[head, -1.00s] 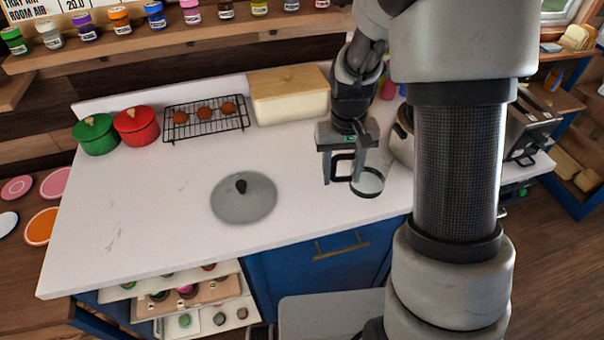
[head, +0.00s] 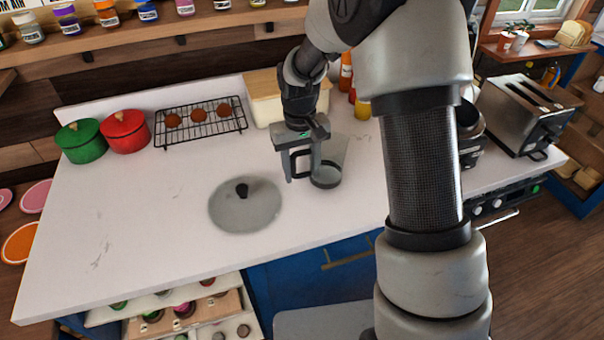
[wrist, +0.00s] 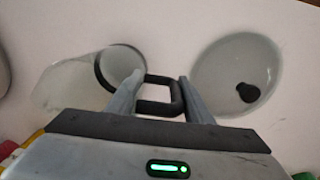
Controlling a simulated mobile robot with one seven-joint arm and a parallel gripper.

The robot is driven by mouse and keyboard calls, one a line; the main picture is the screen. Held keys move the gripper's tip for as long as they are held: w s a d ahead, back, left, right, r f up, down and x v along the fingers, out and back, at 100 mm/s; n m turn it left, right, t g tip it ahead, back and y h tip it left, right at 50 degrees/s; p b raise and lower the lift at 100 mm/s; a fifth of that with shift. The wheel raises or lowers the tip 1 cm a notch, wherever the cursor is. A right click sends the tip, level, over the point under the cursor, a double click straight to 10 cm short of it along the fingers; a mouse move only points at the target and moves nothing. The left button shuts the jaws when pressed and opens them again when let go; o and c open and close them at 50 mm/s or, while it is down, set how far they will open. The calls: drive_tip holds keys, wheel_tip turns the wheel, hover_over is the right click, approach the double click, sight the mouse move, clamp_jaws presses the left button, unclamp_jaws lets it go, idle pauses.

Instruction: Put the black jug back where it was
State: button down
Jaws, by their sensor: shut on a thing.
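The jug is see-through glass with a black handle and a black band. In the head view, the black jug (head: 326,180) is over the white counter, right of the lid. My gripper (head: 302,172) is shut on its black handle. In the wrist view, my gripper (wrist: 160,92) has its fingers on both sides of the handle, and the jug (wrist: 75,92) lies to their left. I cannot tell whether the jug's base touches the counter.
A grey lid (head: 232,212) with a black knob lies just left of the jug. Behind are a cooling rack (head: 200,130), a bread box (head: 265,98), a red pot (head: 124,133) and a green pot (head: 82,142). A toaster (head: 525,112) stands right. The counter's left front is clear.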

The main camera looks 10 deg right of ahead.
drive_tip(key=shift+f, duration=0.9)
drive_tip(key=shift+f, duration=0.15)
drive_tip(key=c, duration=0.9)
unclamp_jaws()
